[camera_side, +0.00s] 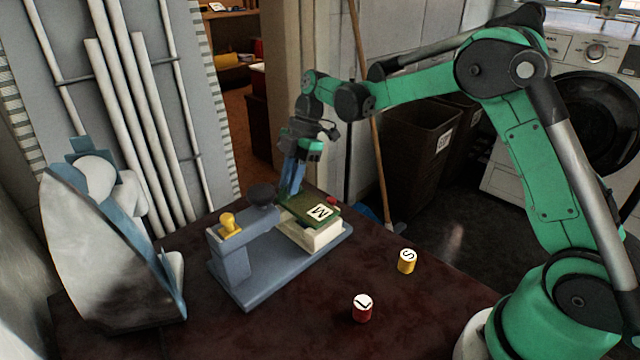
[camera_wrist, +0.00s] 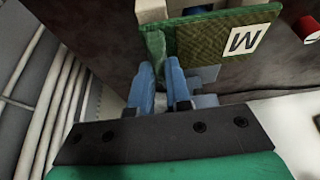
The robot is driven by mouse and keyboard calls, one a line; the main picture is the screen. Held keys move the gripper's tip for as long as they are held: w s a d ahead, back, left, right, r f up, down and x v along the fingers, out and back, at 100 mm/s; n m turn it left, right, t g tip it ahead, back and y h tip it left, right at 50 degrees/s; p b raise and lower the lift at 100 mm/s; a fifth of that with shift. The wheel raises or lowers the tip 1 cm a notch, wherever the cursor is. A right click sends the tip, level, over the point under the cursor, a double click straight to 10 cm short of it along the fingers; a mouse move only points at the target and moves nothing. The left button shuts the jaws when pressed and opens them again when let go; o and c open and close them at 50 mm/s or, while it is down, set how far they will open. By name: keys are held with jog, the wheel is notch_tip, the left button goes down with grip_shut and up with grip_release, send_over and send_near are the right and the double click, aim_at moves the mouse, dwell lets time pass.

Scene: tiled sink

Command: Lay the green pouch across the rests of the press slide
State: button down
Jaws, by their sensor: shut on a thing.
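The green pouch (camera_side: 303,207), with a white label marked M, is over the cream slide (camera_side: 312,238) of the blue-grey press (camera_side: 232,262). It looks nearly level; I cannot tell whether it rests fully on the rests, which it mostly hides. My gripper (camera_side: 290,192) points down at the pouch's far left edge, its blue fingers shut on it. In the wrist view the fingers (camera_wrist: 160,82) pinch the near left end of the pouch (camera_wrist: 205,38), with its M label to the right. A cream part of the slide (camera_wrist: 150,10) shows beyond.
A yellow knob (camera_side: 230,224) and a dark round knob (camera_side: 262,194) top the press. A red weight marked L (camera_side: 362,308) and a yellow weight marked S (camera_side: 407,261) stand on the dark table. A clothes iron (camera_side: 110,250) stands at left.

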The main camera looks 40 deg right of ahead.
jog(key=shift+f, duration=0.5)
jog(key=c, duration=0.8)
grip_release()
jog(key=shift+o, duration=0.2)
jog(key=shift+v, duration=2.8)
